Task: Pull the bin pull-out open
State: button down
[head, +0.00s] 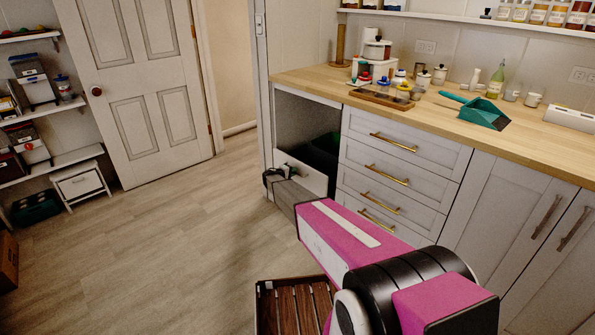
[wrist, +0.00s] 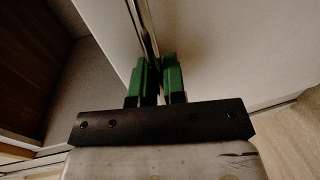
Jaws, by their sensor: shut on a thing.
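The bin pull-out's pale front panel (head: 308,178) stands out from the base cabinet at the left end of the counter. Behind it a dark bin (head: 321,150) shows in the open cavity, so the pull-out is at least partly open. My gripper (head: 280,172) is at the front panel and hides part of it. In the wrist view my gripper's green fingers (wrist: 156,78) are shut on the metal bar handle (wrist: 147,28), with the pale panel (wrist: 220,45) beside it. The lower part of the panel is hidden by my arm.
A slatted wooden crate (head: 295,305) lies on the floor close to my arm. Closed drawers (head: 405,165) with brass handles stand right of the pull-out. Open floor (head: 170,240) lies to the left, with a white step stool (head: 80,183) by the shelves.

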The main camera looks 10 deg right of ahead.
jog(key=f+v, duration=0.3)
jog(key=v, duration=1.2)
jog(key=f+v, duration=0.2)
jog(key=v, duration=1.3)
jog(key=s+a+f+v, duration=0.1)
jog(key=f+v, duration=0.2)
jog(key=v, duration=1.2)
jog(key=shift+f, duration=0.4)
jog(key=shift+a, duration=0.2)
jog(key=c, duration=1.2)
grip_release()
jog(key=shift+s, duration=0.1)
jog(key=v, duration=1)
jog(key=shift+s+a, duration=0.25)
